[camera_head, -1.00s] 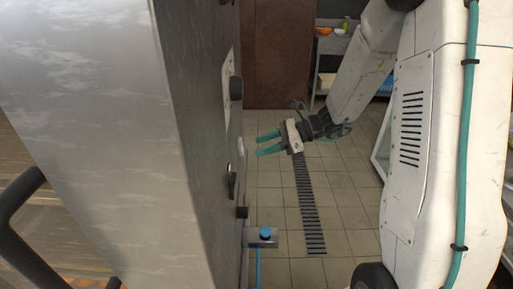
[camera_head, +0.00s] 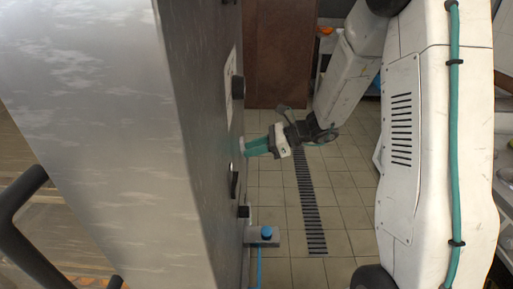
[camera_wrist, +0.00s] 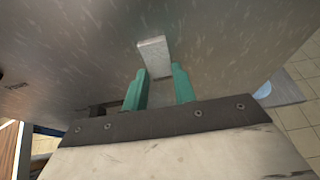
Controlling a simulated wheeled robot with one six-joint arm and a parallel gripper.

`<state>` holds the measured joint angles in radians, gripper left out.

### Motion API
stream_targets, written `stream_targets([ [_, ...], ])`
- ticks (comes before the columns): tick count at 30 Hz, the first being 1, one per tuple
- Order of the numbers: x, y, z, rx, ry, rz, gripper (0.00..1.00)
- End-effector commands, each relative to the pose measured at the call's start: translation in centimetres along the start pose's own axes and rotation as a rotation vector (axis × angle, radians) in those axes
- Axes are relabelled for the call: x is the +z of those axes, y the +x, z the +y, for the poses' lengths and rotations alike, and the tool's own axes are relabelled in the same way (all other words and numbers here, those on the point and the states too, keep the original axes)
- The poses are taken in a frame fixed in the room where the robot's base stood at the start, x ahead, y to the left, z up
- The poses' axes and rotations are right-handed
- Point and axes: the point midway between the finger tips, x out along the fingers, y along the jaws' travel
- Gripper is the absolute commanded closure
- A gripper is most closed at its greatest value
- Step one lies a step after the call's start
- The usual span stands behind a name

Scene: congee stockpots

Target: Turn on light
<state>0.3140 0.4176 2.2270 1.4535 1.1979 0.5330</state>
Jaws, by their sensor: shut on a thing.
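A tall brushed-metal cabinet (camera_head: 150,130) fills the left of the head view, and its side panel (camera_head: 225,140) faces my arm. My gripper (camera_head: 246,148) is at this panel, with its teal fingertips touching or almost touching it. In the wrist view my gripper (camera_wrist: 161,85) is closed on a small pale grey block-like piece (camera_wrist: 153,54) that stands out from the panel. I take this piece to be a switch or knob; its exact kind cannot be told. The head view hides it behind the fingers. No lamp is recognisable.
Black knobs (camera_head: 238,89) and a dark switch (camera_head: 234,184) stick out of the panel. A grey bracket with a blue button (camera_head: 267,231) juts out below. Tiled floor with a drain grate (camera_head: 309,205) lies open to the right; a brown door (camera_head: 281,55) stands behind.

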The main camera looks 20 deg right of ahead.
Motion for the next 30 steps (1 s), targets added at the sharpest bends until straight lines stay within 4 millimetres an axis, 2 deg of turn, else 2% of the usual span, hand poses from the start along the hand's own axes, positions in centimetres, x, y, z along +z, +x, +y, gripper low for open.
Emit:
stream_targets([
  [9, -0.69, 0.63, 0.48, 0.014, 0.005, -0.221, 0.96],
  [20, -0.64, 0.68, 0.60, 0.016, 0.002, -0.250, 0.96],
  [21, -0.65, 0.68, 0.60, 0.016, 0.002, -0.250, 0.65],
  [23, -0.65, 0.66, 0.54, 0.015, 0.002, -0.250, 0.51],
  [30, -0.72, 0.38, 0.25, 0.006, 0.002, -0.249, 0.51],
])
